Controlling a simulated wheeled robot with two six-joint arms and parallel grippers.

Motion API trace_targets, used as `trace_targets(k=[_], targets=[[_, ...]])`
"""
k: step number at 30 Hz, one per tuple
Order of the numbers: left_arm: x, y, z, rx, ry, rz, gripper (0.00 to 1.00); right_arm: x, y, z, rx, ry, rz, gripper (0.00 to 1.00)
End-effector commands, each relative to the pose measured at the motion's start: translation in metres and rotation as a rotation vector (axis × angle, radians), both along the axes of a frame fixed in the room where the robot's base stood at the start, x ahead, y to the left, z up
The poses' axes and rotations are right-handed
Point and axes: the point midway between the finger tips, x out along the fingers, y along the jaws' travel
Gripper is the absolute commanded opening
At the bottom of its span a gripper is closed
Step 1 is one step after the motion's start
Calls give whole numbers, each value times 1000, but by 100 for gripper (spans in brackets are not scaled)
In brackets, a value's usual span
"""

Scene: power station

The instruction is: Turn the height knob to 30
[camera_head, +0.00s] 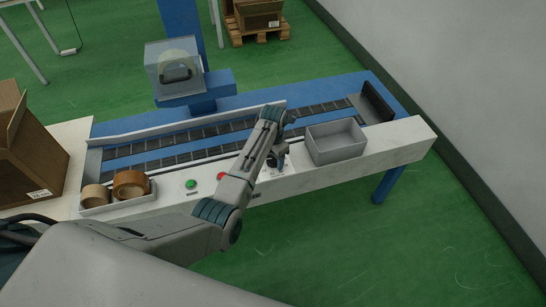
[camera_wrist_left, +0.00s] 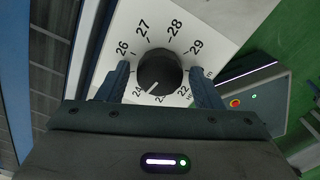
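The black round height knob (camera_wrist_left: 160,72) stands on a white dial plate (camera_wrist_left: 190,30) with printed numbers from 22 to 29 in view in the left wrist view. Its white pointer line points to the lower left, at about 23 to 24. My left gripper (camera_wrist_left: 162,82) is open, with one finger on each side of the knob and a visible gap to it. In the head view my left gripper (camera_head: 277,160) is over the white front panel of the conveyor, and the knob is hard to make out there. My right gripper is not in view.
A green button (camera_head: 191,184) and a red button (camera_head: 222,176) sit on the panel left of the gripper. A grey bin (camera_head: 336,153) is close on its right. Tape rolls (camera_head: 130,183) and a cardboard box (camera_head: 35,150) are at the left. The conveyor (camera_head: 160,152) runs behind.

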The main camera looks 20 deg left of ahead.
Motion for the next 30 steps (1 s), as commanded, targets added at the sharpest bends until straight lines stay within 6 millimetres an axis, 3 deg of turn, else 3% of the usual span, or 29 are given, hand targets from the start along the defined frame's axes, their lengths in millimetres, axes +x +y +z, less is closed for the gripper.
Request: trace_targets(k=[1,6,14,16,25,30], targets=[[0,0,0,0,0,0,49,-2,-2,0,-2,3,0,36],[0,0,0,0,0,0,20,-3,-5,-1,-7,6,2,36],[0,0,1,0,0,-24,20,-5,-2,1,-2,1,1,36],[0,0,2,0,0,-44,20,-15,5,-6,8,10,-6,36],[0,0,5,0,1,-234,20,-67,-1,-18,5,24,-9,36],[0,0,5,0,1,-392,20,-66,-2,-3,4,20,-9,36]])
